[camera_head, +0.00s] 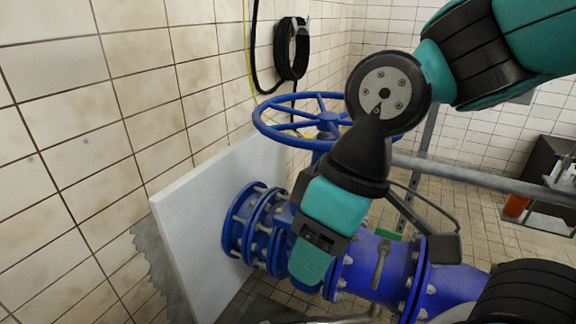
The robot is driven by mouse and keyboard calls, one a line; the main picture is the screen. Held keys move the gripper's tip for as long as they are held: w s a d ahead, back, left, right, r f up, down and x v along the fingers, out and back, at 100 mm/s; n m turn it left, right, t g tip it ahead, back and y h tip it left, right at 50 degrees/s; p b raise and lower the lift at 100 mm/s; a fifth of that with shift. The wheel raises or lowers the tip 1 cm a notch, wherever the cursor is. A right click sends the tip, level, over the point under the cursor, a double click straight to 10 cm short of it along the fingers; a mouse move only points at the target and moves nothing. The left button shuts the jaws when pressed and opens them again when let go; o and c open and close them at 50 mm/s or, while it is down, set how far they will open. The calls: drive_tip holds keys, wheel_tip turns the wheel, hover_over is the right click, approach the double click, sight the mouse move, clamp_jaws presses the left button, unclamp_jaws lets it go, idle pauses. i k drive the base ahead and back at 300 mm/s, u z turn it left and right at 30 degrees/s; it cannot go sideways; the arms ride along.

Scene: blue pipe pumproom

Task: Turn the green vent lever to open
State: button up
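A small green piece (388,234), which looks like the vent lever, shows just right of my wrist, above the blue pipe (455,287). A short grey metal rod (381,265) stands below it against the pipe. Most of the lever's surroundings are hidden by my teal and black arm, so I cannot tell its angle. My arm comes down from the top right, and its wrist hangs in front of the blue valve. I cannot make out my gripper's fingers, nor whether they touch the lever.
A blue handwheel (268,128) is behind my arm. Blue bolted flanges (238,222) meet a white panel (190,235) at the left. A grey rail (480,175) crosses at right. A black hose coil (291,50) hangs on the tiled wall. An orange object (515,206) stands far right.

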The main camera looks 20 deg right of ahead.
sight(388, 235)
drive_tip(key=z, duration=0.3)
drive_tip(key=i, duration=0.3)
drive_tip(key=z, duration=0.85)
